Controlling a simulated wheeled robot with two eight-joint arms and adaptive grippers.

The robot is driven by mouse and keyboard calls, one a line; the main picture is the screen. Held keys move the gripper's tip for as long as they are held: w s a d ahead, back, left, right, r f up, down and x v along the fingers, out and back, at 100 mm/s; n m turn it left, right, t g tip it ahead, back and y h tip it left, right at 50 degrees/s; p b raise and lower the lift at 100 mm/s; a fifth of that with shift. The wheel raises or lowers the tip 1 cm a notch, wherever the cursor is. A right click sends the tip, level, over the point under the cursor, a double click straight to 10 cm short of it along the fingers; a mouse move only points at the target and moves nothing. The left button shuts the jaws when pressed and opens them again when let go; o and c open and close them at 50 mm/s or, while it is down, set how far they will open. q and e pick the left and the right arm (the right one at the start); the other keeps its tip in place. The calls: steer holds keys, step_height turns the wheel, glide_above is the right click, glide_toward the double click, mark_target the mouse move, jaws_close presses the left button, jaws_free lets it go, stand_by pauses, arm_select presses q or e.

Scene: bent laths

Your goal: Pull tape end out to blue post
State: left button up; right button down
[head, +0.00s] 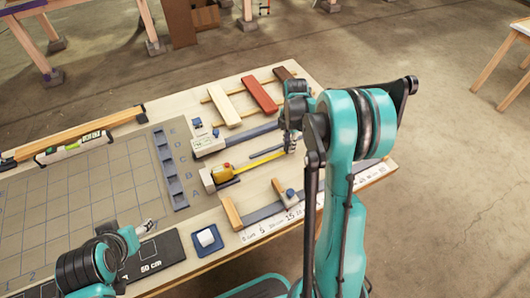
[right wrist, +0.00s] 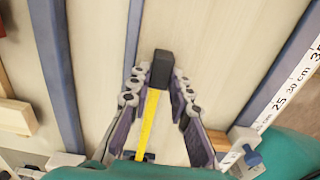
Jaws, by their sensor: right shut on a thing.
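I cannot make out a blue post for certain; my right arm hides part of the bench.
Three wooden blocks, one of them red (head: 261,94), lie at the back. A blue slotted rack (head: 170,170) stands left of the tape case. A dark lath (head: 262,214) and a white printed scale (head: 270,228) lie near the front edge. A white block sits on a blue square (head: 205,249).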

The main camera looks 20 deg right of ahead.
steer(key=d, duration=1.2)
steer(key=shift+w, duration=0.2)
steer(key=c, duration=1.4)
jaws_free()
steer(key=shift+a, duration=0.1)
steer(key=shift+o, duration=0.2)
step_height(320, 180, up, 12)
